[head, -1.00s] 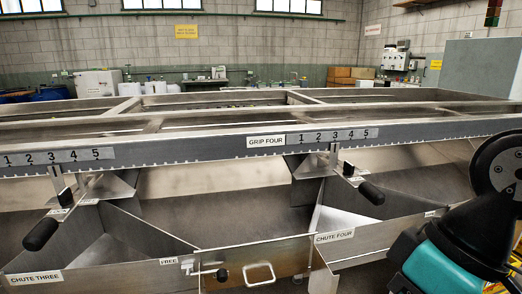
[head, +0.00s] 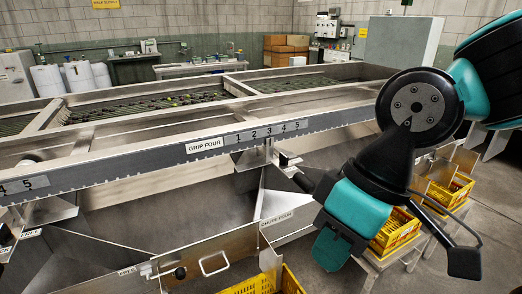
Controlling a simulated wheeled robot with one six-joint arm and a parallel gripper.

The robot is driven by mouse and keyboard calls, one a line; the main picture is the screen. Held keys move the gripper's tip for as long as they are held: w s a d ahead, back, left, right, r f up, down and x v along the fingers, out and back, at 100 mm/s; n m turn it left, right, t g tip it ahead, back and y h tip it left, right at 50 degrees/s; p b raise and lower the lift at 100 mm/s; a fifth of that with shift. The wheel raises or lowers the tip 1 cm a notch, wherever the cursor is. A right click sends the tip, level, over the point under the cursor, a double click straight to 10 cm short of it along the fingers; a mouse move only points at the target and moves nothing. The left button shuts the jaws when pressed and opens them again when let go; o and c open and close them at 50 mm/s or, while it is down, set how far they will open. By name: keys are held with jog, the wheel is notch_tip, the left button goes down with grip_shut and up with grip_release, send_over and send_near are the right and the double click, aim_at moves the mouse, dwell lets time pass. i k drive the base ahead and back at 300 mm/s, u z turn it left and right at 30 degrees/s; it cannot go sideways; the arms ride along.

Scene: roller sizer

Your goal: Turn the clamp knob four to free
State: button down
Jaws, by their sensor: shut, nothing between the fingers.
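The long steel sizer frame (head: 110,182) runs across the view. Below it are sloping chutes, with the CHUTE FOUR label (head: 277,218) under the clamp. Yellow crates (head: 397,232) stand at the lower right, with another (head: 292,282) at the bottom. Open floor (head: 496,200) lies at the right.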

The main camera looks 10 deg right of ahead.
aim_at(283, 159)
jog(key=u, duration=0.15)
jog(key=k, duration=0.45)
jog(key=z, duration=0.85)
jog(key=i, duration=1)
jog(key=u, duration=0.75)
